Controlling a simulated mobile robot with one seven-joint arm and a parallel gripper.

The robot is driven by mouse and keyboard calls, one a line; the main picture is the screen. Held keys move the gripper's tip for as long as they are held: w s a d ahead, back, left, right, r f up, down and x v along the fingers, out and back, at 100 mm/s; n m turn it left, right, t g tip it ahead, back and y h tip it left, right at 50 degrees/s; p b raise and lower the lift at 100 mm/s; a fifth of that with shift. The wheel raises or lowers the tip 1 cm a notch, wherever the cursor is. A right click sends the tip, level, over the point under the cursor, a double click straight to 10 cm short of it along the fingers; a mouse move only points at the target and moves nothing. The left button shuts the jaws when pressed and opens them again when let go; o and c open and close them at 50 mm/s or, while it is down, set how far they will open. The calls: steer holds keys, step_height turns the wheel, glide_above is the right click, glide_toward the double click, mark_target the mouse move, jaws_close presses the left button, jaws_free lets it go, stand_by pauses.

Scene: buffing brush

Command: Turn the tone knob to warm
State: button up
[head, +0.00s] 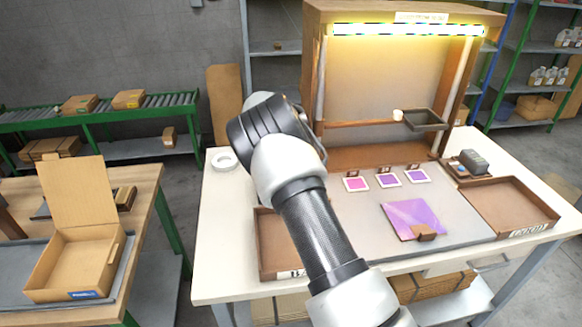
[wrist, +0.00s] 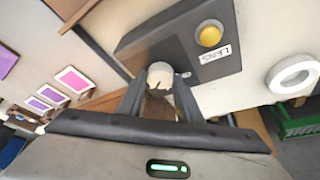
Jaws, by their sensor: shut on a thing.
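In the wrist view a pale round knob (wrist: 160,73) sits at the edge of a dark grey control box (wrist: 180,45). My gripper (wrist: 160,92) has a dark finger on each side of the knob and is shut on it. Dark marks show on the knob, but its setting cannot be read. The box also carries a yellow round button (wrist: 210,36) and a white label that seems to read "LENS". In the head view my arm hides the gripper, knob and box. The lamp strip (head: 405,30) under the booth top glows yellowish.
A white tape roll (head: 224,160) lies left of my arm on the white table. Pink and purple swatches (head: 388,180) and a purple sheet (head: 412,217) lie on the grey mat. A brown tray (head: 548,214) is at right; another is partly behind my arm.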

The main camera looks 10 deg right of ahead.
steer(key=o, duration=1)
steer(key=shift+o, duration=0.2)
steer(key=v, duration=1.7)
steer(key=shift+r, duration=0.2)
